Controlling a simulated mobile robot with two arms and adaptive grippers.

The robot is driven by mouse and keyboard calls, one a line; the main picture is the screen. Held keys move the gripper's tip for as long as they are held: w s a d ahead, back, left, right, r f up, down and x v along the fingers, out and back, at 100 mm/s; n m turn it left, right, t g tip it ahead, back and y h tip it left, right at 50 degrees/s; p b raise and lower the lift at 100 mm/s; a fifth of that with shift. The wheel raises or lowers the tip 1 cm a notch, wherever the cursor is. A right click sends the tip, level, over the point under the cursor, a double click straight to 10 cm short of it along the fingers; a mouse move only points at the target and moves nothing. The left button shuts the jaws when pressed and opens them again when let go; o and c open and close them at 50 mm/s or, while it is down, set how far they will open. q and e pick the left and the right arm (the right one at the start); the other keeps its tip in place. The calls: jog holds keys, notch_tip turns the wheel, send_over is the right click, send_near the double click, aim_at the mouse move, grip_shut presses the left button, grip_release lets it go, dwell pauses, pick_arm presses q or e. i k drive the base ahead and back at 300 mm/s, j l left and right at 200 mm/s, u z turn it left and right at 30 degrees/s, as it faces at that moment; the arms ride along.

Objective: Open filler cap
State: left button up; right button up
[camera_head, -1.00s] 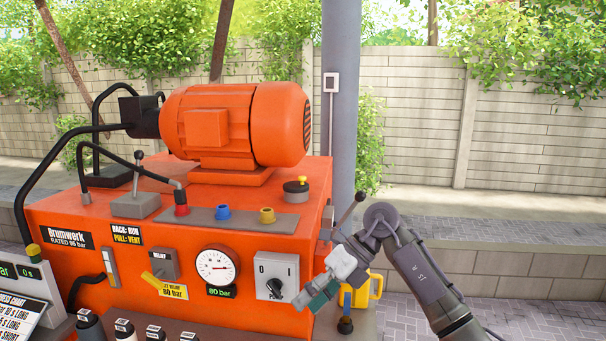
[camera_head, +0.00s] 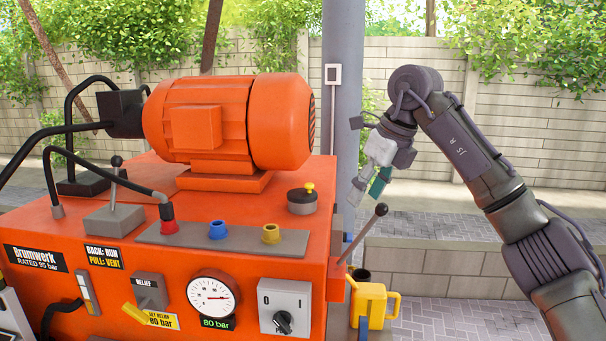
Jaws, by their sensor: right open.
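A round dark cap with a small yellow knob on top (camera_head: 302,199), which looks like the filler cap, sits at the right end of the orange machine's top, right of the motor. It appears seated. My right gripper (camera_head: 367,192) is in the air to the right of the cap, apart from it and about level with it in the picture. Its fingers point down, open and empty. My left gripper is not in view.
The orange motor (camera_head: 225,125) stands behind and left of the cap. A lever with a dark ball knob (camera_head: 381,209) rises from the machine's right side, just below my right gripper. A yellow can (camera_head: 370,303) stands lower right. Coloured ports (camera_head: 218,230) line the front top.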

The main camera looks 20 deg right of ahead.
aim_at(306, 194)
jog(key=i, duration=0.95)
